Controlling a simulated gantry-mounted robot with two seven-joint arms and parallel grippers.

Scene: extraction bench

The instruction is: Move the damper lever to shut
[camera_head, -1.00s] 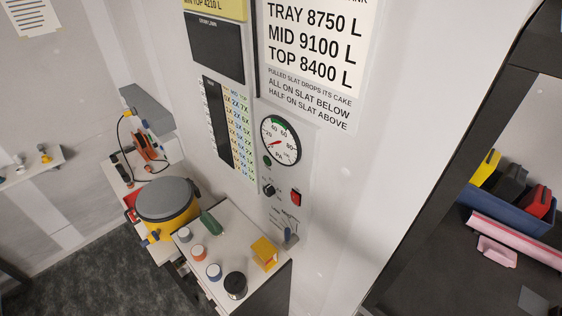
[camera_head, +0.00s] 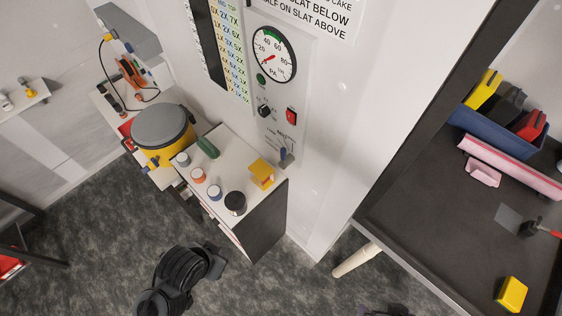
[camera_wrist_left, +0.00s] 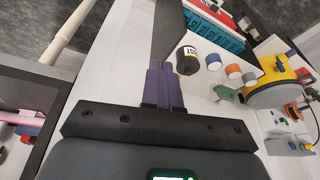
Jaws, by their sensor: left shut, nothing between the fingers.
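The damper lever (camera_head: 284,155) is a small blue-grey handle on the wall panel, below the red switch and beside the printed scale. Its handle points downward in the head view; I cannot read the scale marks. I cannot make out the lever in the left wrist view. My left gripper (camera_wrist_left: 164,86) has purple fingers, shut together and empty, pointing over the white cabinet top. In the head view, dark jointed parts of my arm show at the bottom, apart from the lever. My right gripper is not clearly seen.
The white cabinet (camera_head: 223,151) below the panel carries small jars, a black pot (camera_head: 235,203) and a yellow holder (camera_head: 262,173). A yellow drum (camera_head: 170,153) stands to its left. A dark-topped bench (camera_head: 420,210) is at right. Carpet (camera_head: 110,240) is open in front.

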